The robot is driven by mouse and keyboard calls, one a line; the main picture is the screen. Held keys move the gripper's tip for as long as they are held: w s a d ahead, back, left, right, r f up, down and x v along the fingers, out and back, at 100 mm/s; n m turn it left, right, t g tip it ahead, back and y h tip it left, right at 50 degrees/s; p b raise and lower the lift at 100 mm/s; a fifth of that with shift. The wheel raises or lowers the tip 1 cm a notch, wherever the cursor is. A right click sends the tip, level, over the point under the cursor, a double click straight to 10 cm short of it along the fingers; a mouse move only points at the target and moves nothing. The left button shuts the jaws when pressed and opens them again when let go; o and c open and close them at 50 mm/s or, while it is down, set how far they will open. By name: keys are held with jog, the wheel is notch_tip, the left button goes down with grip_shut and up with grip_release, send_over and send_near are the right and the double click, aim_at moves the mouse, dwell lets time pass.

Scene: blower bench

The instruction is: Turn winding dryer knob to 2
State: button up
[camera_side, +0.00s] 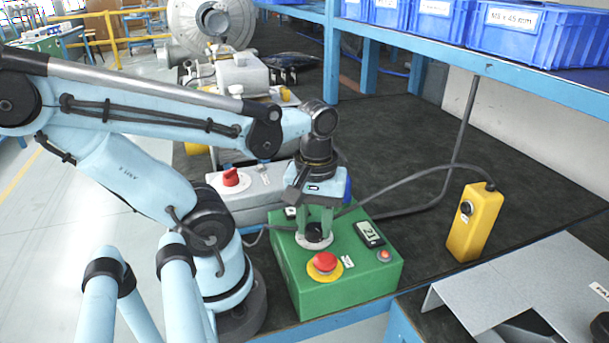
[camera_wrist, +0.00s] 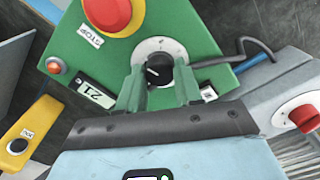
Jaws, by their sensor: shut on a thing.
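The winding dryer is a green control box (camera_side: 345,287) on the dark bench. It has a black knob on a pale round dial (camera_side: 314,242), a red stop button (camera_side: 325,262), a small display reading 21 (camera_side: 369,234) and a small orange-red lamp (camera_side: 384,255). My gripper (camera_side: 315,228) points down at the knob with its green fingers. In the wrist view my gripper (camera_wrist: 160,85) has its fingers on both sides of the black knob (camera_wrist: 159,69), closed on it. The dial marks are too small to read.
A grey box with a red knob (camera_side: 231,177) stands behind left. A yellow switch box (camera_side: 475,222) stands to the right with a cable. A metal cover (camera_side: 520,280) lies at front right. A blue shelf with blue bins (camera_side: 535,30) is above. Dark bench lies clear between.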

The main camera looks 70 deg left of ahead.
aim_at(315, 227)
jog(key=n, duration=0.5)
jog(key=shift+n, duration=0.4)
dwell(0.4)
jog(key=o, duration=1)
jog(key=shift+o, duration=0.2)
notch_tip(315, 227, up, 12)
